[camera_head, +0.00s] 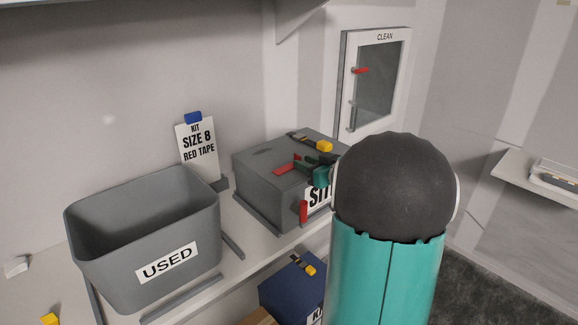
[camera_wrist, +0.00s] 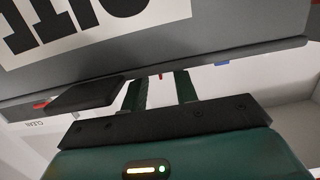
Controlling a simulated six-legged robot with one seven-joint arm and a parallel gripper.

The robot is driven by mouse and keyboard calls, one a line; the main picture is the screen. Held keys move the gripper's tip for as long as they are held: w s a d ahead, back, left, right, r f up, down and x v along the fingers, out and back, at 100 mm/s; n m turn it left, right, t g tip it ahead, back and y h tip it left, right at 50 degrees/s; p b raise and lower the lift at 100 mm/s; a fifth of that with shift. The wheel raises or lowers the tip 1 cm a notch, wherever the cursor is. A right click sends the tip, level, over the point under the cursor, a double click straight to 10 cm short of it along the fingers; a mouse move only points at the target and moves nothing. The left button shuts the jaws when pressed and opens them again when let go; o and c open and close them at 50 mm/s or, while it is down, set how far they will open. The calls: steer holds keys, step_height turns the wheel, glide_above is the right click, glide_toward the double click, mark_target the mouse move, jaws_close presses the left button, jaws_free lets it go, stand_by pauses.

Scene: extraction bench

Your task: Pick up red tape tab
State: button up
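Several red pieces show in the head view, and I cannot tell which one is the tape tab. A flat red piece (camera_head: 285,169) lies on top of the grey box, just left of my gripper (camera_head: 306,166). An upright red piece (camera_head: 303,212) is at the box's front, beside its white label. My gripper is over the box's top near its right front edge, partly hidden by my arm. In the wrist view its two green fingers (camera_wrist: 164,88) stand apart, with a tiny reddish spot beyond them and no object clearly held.
The grey box (camera_head: 262,194) also holds a yellow-ended tool (camera_head: 323,146). A blue box (camera_head: 280,291) sits lower. A CLEAN cabinet (camera_head: 383,85) with a red handle is behind.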

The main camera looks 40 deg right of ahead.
mark_target(297, 158)
steer(key=w, duration=0.4)
steer(key=shift+w+f, duration=0.15)
steer(key=shift+f, duration=0.1)
steer(key=shift+c, duration=1.3)
jaws_close()
steer(key=shift+r, duration=0.15)
